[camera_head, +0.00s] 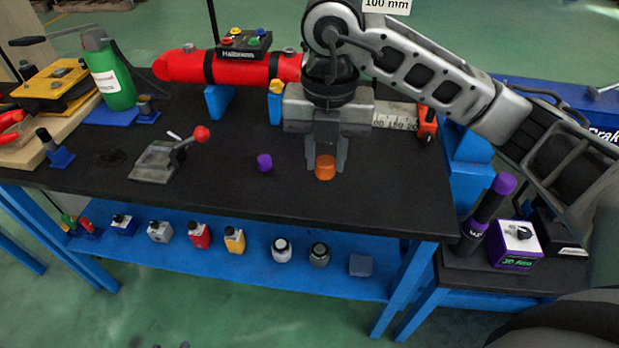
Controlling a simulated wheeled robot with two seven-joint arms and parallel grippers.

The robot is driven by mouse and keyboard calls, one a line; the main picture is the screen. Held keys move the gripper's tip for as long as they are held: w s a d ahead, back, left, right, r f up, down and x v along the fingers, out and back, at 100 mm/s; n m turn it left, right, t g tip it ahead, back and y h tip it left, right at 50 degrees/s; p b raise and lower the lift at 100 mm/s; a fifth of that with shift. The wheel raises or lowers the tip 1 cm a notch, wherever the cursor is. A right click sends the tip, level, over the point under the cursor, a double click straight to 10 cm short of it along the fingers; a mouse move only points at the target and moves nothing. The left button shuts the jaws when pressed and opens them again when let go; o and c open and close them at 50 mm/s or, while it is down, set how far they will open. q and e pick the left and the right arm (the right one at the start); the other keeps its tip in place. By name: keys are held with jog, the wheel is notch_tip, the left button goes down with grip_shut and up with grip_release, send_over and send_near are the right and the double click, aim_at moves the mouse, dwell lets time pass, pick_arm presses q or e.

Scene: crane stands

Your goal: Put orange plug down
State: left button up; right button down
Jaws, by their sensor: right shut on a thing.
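The orange plug (325,168) is between the fingers of my right gripper (326,160), near the front edge of the black tabletop. My right gripper points down and is shut on the plug. Whether the plug's underside touches the tabletop, I cannot tell. A small purple plug (264,162) stands on the tabletop to the left of the gripper, apart from it. My left gripper is not in view.
A red cylinder (185,66) lies at the back of the black table (220,195). A lever clamp (160,158) stands to the left. A side table at right carries a purple-capped tool (486,212) and a purple box (515,246).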

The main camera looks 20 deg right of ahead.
jog(key=shift+w+f+m, duration=0.1)
jog(key=shift+m, duration=0.9)
jog(key=w+d+f, duration=0.2)
jog(key=d+f, duration=0.1)
jog(key=w+d+f, duration=0.2)
jog(key=d, duration=0.2)
jog(key=w+d+f, duration=0.3)
jog(key=shift+w+d+f, duration=0.1)
jog(key=shift+d+f, duration=0.2)
jog(key=shift+d, duration=0.05)
jog(key=shift+w+d+f, duration=0.1)
jog(key=shift+d+f, duration=0.05)
jog(key=shift+f, duration=0.05)
jog(key=shift+w+d+f+p, duration=0.1)
jog(key=shift+d+f+p, duration=0.1)
jog(key=shift+f, duration=0.8)
jog(key=shift+w+d+f+p, duration=0.1)
jog(key=shift+f+p, duration=0.05)
jog(key=shift+f, duration=0.8)
jog(key=shift+f, duration=0.1)
jog(key=c, duration=1.1)
grip_release()
